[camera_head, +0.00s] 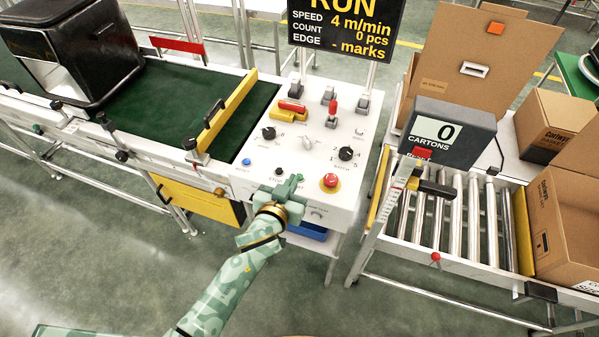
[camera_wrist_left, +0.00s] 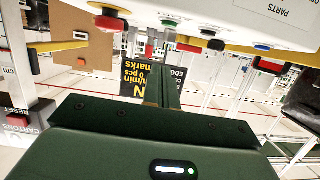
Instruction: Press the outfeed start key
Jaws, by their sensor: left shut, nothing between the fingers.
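The white control panel (camera_head: 262,143) carries several keys and knobs. At its front left are a blue button (camera_head: 246,161) and a small black button (camera_head: 279,171) with a partly covered label. I cannot make out which key is the outfeed start; my gripper may hide it. My left gripper (camera_head: 287,187) is shut and empty over the panel's front edge, left of the red mushroom button (camera_head: 330,181). In the left wrist view its dark green fingers (camera_wrist_left: 165,82) point toward the panel, which appears upside down. I cannot tell whether they touch it. My right gripper is not in view.
A display (camera_head: 345,30) above the panel reads RUN, 4 m/min, 0 pcs. A green belt (camera_head: 185,85) with a black fryer-like box (camera_head: 75,50) is at left. A roller conveyor (camera_head: 465,210), a CARTONS counter (camera_head: 447,132) reading 0 and cardboard boxes (camera_head: 565,222) are at right.

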